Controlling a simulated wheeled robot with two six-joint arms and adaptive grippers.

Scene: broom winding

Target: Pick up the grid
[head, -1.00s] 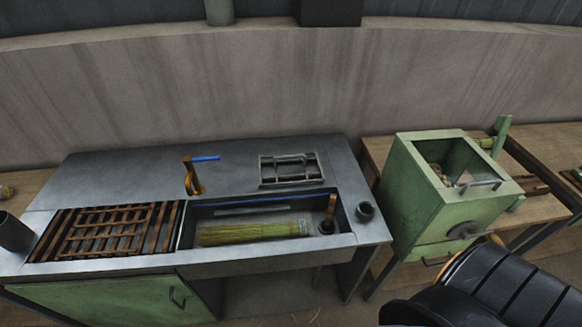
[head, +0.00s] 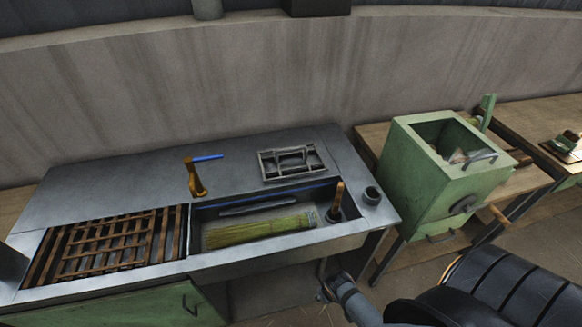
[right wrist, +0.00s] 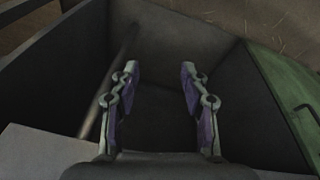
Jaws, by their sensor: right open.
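A grey metal grid frame with a raised handle (head: 291,162) lies flat on the back right of the metal worktop. A brown slatted wooden grid (head: 107,244) lies in the left recess of the same worktop. My right gripper (right wrist: 157,85) is open and empty in the right wrist view, its two fingers apart above a dark space by the bench. In the head view, my right gripper (head: 328,290) shows low, below the worktop's front edge, well away from both grids. My left gripper is not in view.
The sink trough holds a green broom head (head: 260,230) and an upright wooden-handled tool (head: 336,202). A brass tap with a blue lever (head: 196,178) stands behind it. A green box machine (head: 445,175) and a black chair (head: 510,285) are at the right.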

